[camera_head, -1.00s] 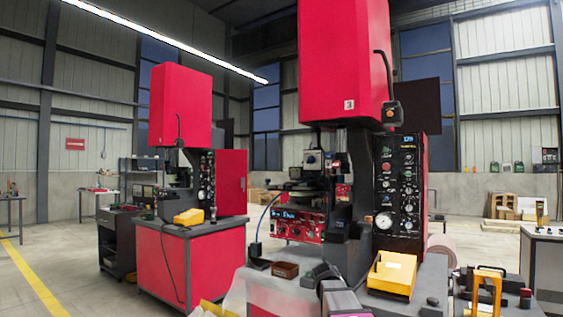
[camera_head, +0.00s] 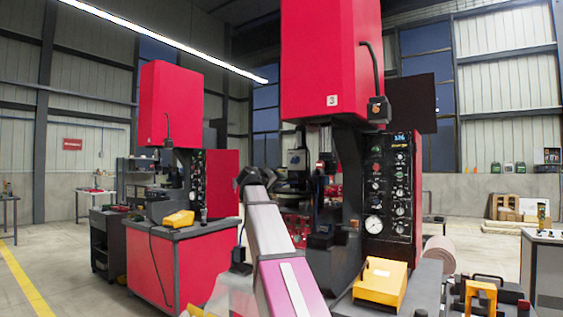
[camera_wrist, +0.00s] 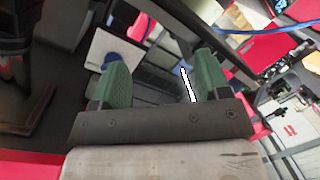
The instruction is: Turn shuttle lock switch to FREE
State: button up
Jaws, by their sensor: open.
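I cannot make out the shuttle lock switch in either view. The near red press (camera_head: 335,60) stands at the centre right in the head view, with a black control panel (camera_head: 390,190) of knobs, buttons and a gauge. A lower red control box (camera_head: 297,225) shows beside its column, partly hidden by my arm. My gripper shows in the wrist view (camera_wrist: 158,75) with its two green-padded fingers wide apart and nothing between them. In the head view its fingers cannot be made out; my arm rises in front of the press's left side.
A yellow pedal-like box (camera_head: 382,283) sits on the bench right of my arm. A yellow frame (camera_head: 480,298) stands further right. A second red press (camera_head: 167,105) stands at the left. A blue cable (camera_wrist: 265,28) crosses the wrist view's top right.

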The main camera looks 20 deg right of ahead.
jog(key=h, duration=0.2)
send_near(293, 159)
jog(key=shift+m, duration=0.3)
jog(key=x, duration=0.9)
jog(key=shift+w+d, duration=0.25)
jog(key=shift+w, duration=0.05)
jog(key=c, duration=0.9)
